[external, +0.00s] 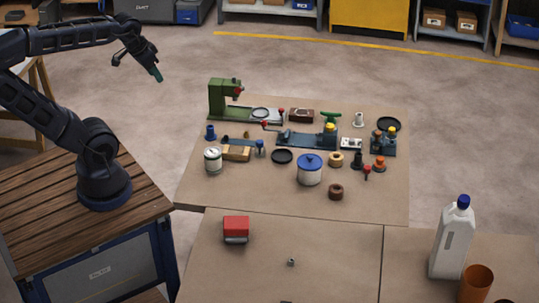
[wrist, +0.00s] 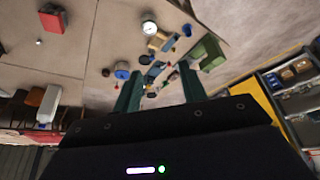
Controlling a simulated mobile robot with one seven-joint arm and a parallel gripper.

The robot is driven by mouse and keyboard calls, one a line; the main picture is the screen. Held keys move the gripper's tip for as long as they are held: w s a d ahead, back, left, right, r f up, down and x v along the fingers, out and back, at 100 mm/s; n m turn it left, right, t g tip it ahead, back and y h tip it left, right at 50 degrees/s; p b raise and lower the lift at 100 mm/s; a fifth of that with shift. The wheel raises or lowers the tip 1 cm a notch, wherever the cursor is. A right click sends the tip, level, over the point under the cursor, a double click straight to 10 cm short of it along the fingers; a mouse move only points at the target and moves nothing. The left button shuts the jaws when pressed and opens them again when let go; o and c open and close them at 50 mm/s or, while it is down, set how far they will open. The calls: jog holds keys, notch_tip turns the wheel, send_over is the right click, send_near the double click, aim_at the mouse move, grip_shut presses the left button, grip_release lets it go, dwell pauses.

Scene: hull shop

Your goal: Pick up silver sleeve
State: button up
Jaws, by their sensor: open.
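A small silver-grey piece (external: 291,262), which looks like the silver sleeve, stands alone on the front bench, right of the red box. It is too small to tell its exact shape. A small pale spot (wrist: 39,42) near the red box in the wrist view appears to be the same piece. My gripper (external: 157,76) is raised high at the upper left, far from the piece and above the floor beyond the benches. In the wrist view its two green fingers (wrist: 160,72) stand apart with nothing held between them.
The red box (external: 236,227) stands left of the small piece. The back bench is crowded with a green press (external: 218,100), a blue-lidded pot (external: 309,171), a gauge (external: 213,159) and several small parts. A white bottle (external: 452,240) and orange cup (external: 476,284) stand front right.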

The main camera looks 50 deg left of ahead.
jog(key=w+d+f+m, duration=0.4)
jog(key=w+d+m, duration=0.2)
jog(key=w+d, duration=0.65)
jog(key=w+d+f+m+g+h, duration=0.1)
jog(key=w+d+f+m, duration=0.1)
jog(key=w+d+f, duration=0.3)
jog(key=w+d+f+m+h, duration=0.1)
jog(key=d+f+m, duration=0.15)
jog(key=d, duration=0.55)
jog(key=m+g+h, duration=0.3)
jog(key=m+g, duration=0.1)
jog(key=m, duration=0.4)
send_near(291, 260)
jog(key=x, duration=0.3)
jog(key=shift+d+n, duration=0.25)
jog(key=shift+d, duration=0.2)
jog(key=shift+a+x, duration=0.15)
jog(key=shift+x, duration=1.15)
jog(key=shift+a+x, duration=0.15)
jog(key=shift+x, duration=1.15)
jog(key=shift+f, duration=0.1)
grip_shut()
